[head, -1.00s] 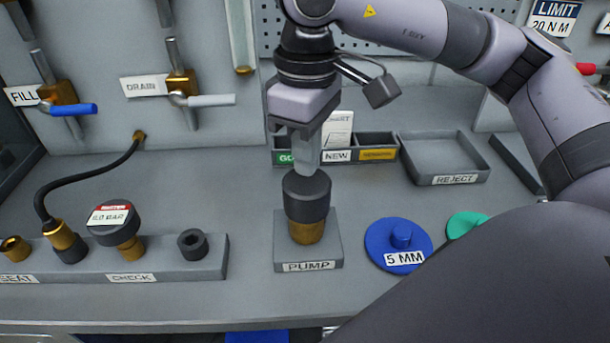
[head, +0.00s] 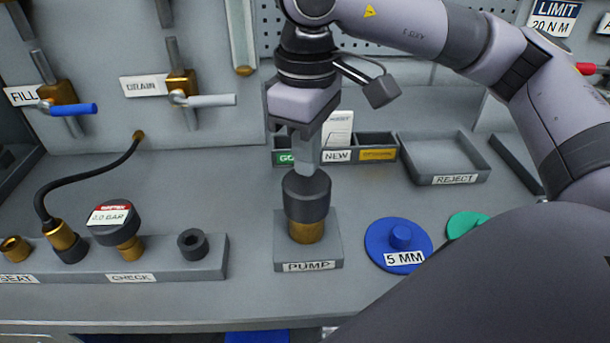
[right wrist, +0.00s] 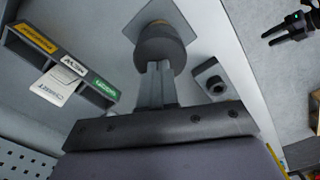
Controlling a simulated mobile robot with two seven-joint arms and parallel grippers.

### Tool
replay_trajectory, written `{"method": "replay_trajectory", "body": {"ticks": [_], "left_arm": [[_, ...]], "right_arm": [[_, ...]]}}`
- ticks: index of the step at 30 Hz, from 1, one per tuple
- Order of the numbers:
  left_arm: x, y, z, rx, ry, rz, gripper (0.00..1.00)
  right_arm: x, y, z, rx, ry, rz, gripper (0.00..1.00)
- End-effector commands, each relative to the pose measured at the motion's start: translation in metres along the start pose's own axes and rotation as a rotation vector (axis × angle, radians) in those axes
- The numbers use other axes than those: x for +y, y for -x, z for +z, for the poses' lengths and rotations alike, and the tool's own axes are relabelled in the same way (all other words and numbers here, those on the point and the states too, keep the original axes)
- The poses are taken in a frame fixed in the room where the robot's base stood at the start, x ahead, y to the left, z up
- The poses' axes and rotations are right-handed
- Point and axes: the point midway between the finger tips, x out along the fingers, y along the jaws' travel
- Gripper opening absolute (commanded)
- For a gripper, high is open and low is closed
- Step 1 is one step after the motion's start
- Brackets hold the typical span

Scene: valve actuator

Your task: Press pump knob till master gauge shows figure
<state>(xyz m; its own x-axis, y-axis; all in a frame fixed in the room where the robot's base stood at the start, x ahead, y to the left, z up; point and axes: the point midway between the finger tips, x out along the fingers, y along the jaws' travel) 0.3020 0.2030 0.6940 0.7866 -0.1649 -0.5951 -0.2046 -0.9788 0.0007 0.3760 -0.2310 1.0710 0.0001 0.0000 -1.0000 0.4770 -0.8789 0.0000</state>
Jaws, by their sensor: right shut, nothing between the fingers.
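The pump knob (head: 307,197) is a dark cylinder on a brass stem, standing upright on the grey block marked PUMP (head: 330,235). My right gripper (head: 306,169) points straight down with its fingers shut and empty, their tips at the top of the knob. The right wrist view shows the fingertips (right wrist: 154,66) against the knob (right wrist: 160,48); exact contact is hard to tell. The round gauge (head: 112,217) with a red band stands in the CHECK place of the grey rack (head: 190,262). Its display looks like 0.0 BAR, but the digits are small.
A blue 5 MM disc (head: 375,244) and a green disc (head: 463,222) lie right of the pump. Small labelled bins (head: 375,141) and the REJECT tray (head: 448,180) stand behind. A black hose (head: 95,178) runs from the back panel to the rack. FILL and DRAIN valves are above.

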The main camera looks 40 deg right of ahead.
Motion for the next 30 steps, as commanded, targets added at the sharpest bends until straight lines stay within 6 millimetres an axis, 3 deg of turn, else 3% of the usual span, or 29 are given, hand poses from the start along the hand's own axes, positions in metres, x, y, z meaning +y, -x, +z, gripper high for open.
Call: {"method": "replay_trajectory", "body": {"ticks": [30], "left_arm": [[0.001, -0.017, 0.022, 0.0, 0.003, 0.001, 0.46]], "right_arm": [[0.0, -0.031, 0.0, -0.001, 0.0, 0.0, 0.0]]}}
